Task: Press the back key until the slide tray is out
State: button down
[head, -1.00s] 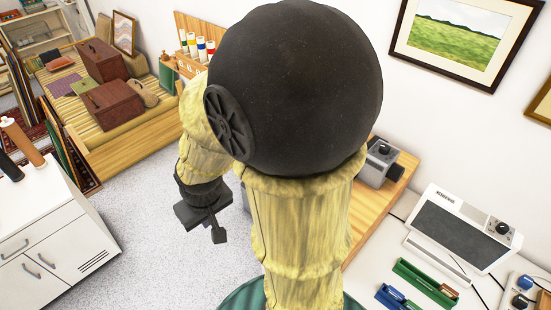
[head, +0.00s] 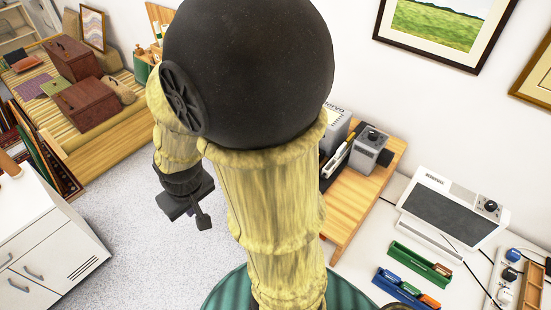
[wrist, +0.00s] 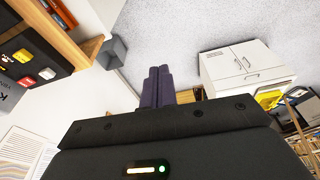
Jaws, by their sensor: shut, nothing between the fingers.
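My gripper (head: 200,212) hangs over the floor left of the wooden table in the head view, shut and empty. Its closed dark fingers (wrist: 158,86) show in the wrist view, pointing over pale floor and touching nothing. A dark panel (wrist: 38,44) at the upper left of the wrist view carries a yellow key (wrist: 22,55), a red key (wrist: 25,82) and a pale key (wrist: 47,74). Which is the back key I cannot tell. In the head view a grey device (head: 371,150) stands on the table beside a long black-and-white part (head: 341,155), possibly the slide tray. My arm partly hides this area.
The wooden table (head: 352,205) stands against the wall. Right of it are a grey-screened unit (head: 455,222), a green slide box (head: 420,264) and a blue one (head: 405,288). A white cabinet (head: 50,255) stands at left. The floor between is clear.

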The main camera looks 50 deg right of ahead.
jog(key=w+d+f+n+h+p, duration=0.1)
jog(key=w+d+n+h+p, duration=0.1)
jog(key=d, duration=0.9)
jog(key=w+d+f+n+h+p, duration=0.1)
jog(key=d+n+h+p, duration=0.3)
jog(key=d, duration=0.7)
jog(key=w+d+f+n+g+h+p, duration=0.1)
jog(key=w+d+n+h+p, duration=0.2)
jog(key=d, duration=0.8)
jog(key=n+p, duration=0.2)
jog(key=p, duration=0.1)
jog(key=shift+p, duration=0.35)
jog(key=shift+d+f, duration=0.1)
jog(key=shift+f, duration=0.1)
notch_tip(320, 180, down, 9)
jog(key=b, duration=0.6)
jog(key=shift+r+b, duration=0.15)
jog(key=shift+b, duration=0.25)
